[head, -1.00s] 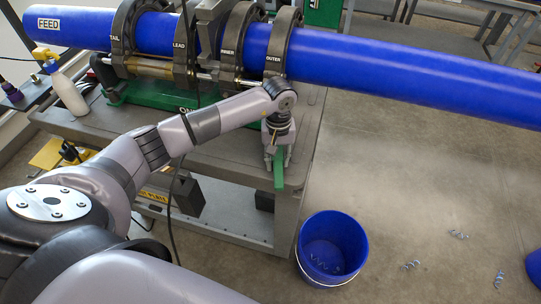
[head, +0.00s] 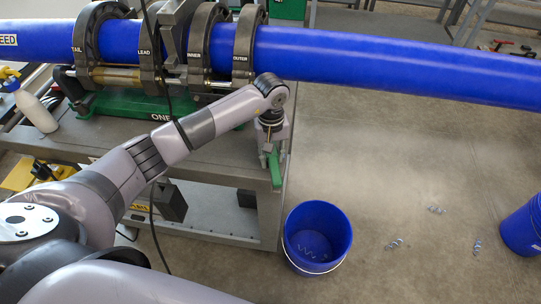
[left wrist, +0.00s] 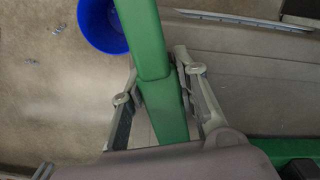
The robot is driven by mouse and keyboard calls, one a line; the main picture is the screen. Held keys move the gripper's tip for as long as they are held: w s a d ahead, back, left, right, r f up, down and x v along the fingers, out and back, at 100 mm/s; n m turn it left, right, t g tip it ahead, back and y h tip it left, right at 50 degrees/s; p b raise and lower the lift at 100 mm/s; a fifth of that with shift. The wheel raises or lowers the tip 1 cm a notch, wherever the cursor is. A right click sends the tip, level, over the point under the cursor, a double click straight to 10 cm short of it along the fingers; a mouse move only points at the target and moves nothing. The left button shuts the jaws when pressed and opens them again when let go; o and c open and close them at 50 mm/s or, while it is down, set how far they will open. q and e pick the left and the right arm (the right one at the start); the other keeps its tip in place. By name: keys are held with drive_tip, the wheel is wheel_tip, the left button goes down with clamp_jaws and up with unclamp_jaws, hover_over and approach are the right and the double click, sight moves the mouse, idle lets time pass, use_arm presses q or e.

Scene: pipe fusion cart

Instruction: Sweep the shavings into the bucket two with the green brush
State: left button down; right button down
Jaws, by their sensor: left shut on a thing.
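My left gripper (head: 272,150) is shut on the green brush (head: 276,170) at the cart's right front corner. The left wrist view shows the brush (left wrist: 146,40) between the fingers of the gripper (left wrist: 154,82); its bristles cannot be made out. Curled shavings lie on the floor at the right: one pile (head: 437,210), another (head: 397,243) and a third (head: 477,246). A blue bucket (head: 318,222) stands on the floor beside the cart with some shavings inside. Another blue bucket (head: 522,230) is cut off at the right edge. No number shows on either. My right gripper is out of view.
The grey cart (head: 215,165) carries the green fusion machine with dark clamp rings and a long blue pipe (head: 400,62) reaching right over the floor. A white spray bottle (head: 36,108) stands at the left. The floor between the buckets is open apart from shavings.

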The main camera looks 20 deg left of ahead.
use_arm(q)
drive_tip(key=shift+s+a+r+p, duration=0.1)
drive_tip(key=shift+a+r+p, duration=0.15)
drive_tip(key=shift+r, duration=0.45)
drive_tip(key=shift+a+r+p, duration=0.1)
drive_tip(key=shift+r+p, duration=0.25)
drive_tip(key=shift+r, duration=0.3)
drive_tip(key=shift+s+a+r+p, duration=0.1)
drive_tip(key=shift+a+r+p, duration=0.15)
drive_tip(key=shift+r, duration=0.45)
